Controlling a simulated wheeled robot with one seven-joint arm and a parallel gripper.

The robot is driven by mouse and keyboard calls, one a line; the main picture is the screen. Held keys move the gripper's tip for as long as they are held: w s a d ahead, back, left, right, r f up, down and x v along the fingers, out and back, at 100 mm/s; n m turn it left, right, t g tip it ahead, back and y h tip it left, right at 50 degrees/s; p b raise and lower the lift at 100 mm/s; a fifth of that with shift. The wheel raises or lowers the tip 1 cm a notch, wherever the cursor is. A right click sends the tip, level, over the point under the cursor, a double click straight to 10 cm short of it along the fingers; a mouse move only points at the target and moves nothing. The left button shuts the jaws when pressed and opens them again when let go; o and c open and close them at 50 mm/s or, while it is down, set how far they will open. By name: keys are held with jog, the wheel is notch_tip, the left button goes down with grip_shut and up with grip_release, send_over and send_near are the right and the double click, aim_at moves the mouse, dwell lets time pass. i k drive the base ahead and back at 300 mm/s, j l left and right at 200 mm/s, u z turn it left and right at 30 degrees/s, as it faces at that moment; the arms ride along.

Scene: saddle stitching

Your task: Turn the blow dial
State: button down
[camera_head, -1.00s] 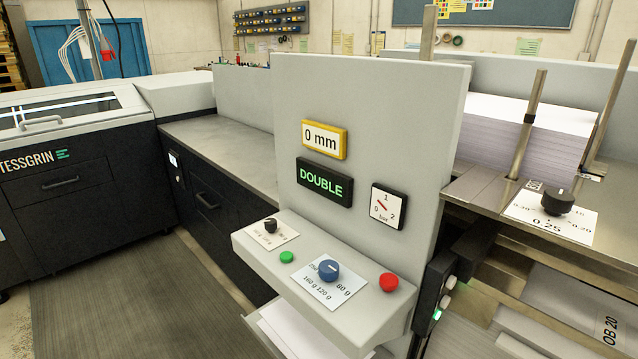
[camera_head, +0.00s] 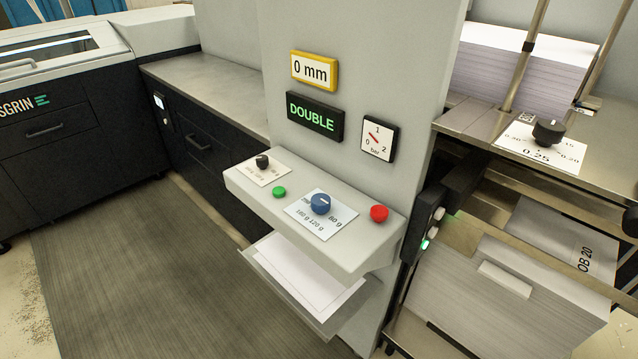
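A blue round dial (camera_head: 320,204) sits on a white card marked with gram values, among them 80 g, 120 g and 160 g, on the grey control ledge. A smaller black dial (camera_head: 262,161) sits on its own card at the ledge's left; its print is too small to read surely. Another black dial (camera_head: 548,132) is on a card reading 0.25 on the metal table at right. I cannot tell from any label which is the blow dial. A bar gauge (camera_head: 379,138) from 0 to 2 hangs on the panel above. My gripper is not in view.
A green button (camera_head: 279,192) and a red button (camera_head: 379,213) flank the blue dial. A DOUBLE display (camera_head: 315,117) and a 0 mm display (camera_head: 314,69) are above. A tray with paper (camera_head: 311,280) juts out below the ledge. The floor mat (camera_head: 140,270) at left is clear.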

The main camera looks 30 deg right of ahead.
aim_at(320, 202)
jog(key=i+j+z, duration=0.2)
jog(key=j, duration=0.4)
jog(key=i+j+z, duration=0.25)
jog(key=j, duration=0.35)
jog(key=j+z, duration=0.2)
jog(key=j, duration=0.4)
jog(key=i+j+z, duration=0.1)
jog(key=j+z, duration=0.15)
jog(key=j, duration=0.4)
